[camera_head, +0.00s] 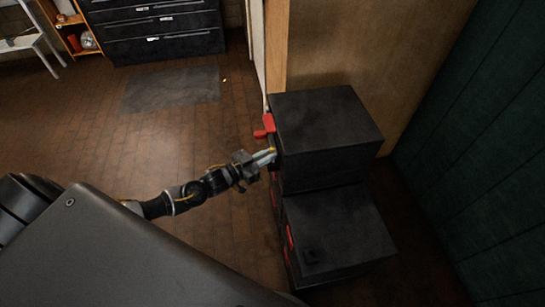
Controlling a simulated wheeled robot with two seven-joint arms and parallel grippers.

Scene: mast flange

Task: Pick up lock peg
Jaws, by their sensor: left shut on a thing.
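My left gripper (264,157) reaches in from the left, with its pale fingers at the left side of the upper black box (325,115). It is shut on a small part at that side, which fits the lock peg; the fingers and the box edge hide most of it, so its shape is not clear. Red parts (268,123) stick out from the box's left side just above the fingers. I cannot tell whether the held part is still seated in the box. My right gripper is not in view.
A lower black box (338,235) with red trim stands below and in front of the upper one. A wooden post (277,45) and tan wall are behind, and a dark green wall (480,150) is at right. Brown floor (190,130) to the left is mostly clear.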

